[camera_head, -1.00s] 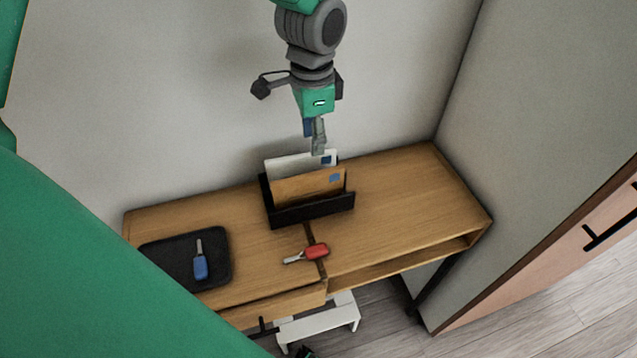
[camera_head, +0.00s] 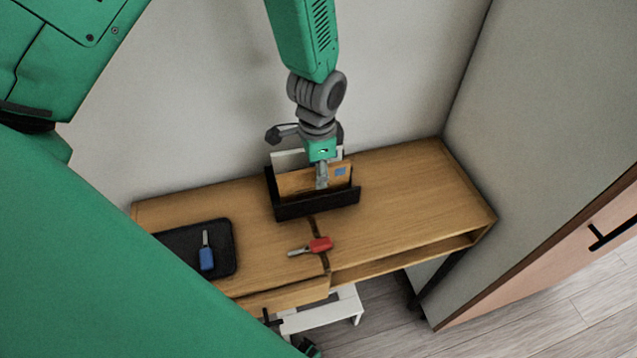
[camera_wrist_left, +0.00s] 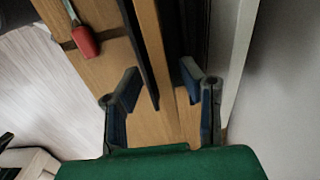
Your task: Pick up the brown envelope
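The brown envelope (camera_head: 297,183) stands upright in a black letter holder (camera_head: 318,206) on the wooden desk, with a blue patch at its upper right. A white envelope (camera_head: 288,160) stands behind it. My left gripper (camera_head: 321,180) comes down from above and overlaps the brown envelope in the head view. In the left wrist view my left gripper (camera_wrist_left: 160,85) is open, its two fingers apart. The brown envelope's edge (camera_wrist_left: 150,45) shows as a tan strip between them. Contact with a finger cannot be told. I do not make out my right gripper.
The desk's right side (camera_head: 415,185) is clear. Walls stand behind and at right; a white stool (camera_head: 325,313) is below.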

